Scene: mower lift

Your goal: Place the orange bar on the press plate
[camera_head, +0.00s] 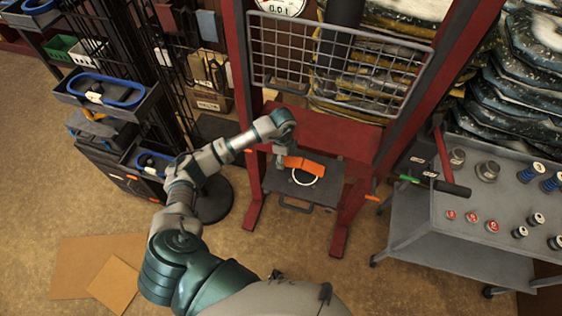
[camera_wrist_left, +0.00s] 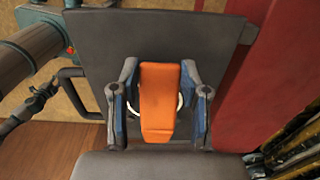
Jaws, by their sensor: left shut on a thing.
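The orange bar (camera_head: 305,165) is over the dark press plate (camera_head: 282,188) in the head view. My left gripper (camera_head: 284,160) is shut on it from above. In the left wrist view the bar (camera_wrist_left: 158,100) lies lengthwise between the two fingers of my left gripper (camera_wrist_left: 159,105). The press plate (camera_wrist_left: 130,45) spreads out behind the bar there. A white ring mark on the plate is partly hidden by the bar. I cannot tell whether the bar touches the plate. My right gripper is not in view.
The red press frame (camera_head: 243,100) stands around the plate, with a wire mesh guard (camera_head: 340,60) above. A grey cart (camera_head: 480,225) with cans and small parts stands at the right. A dark rack (camera_head: 110,95) with blue-ringed trays stands at the left.

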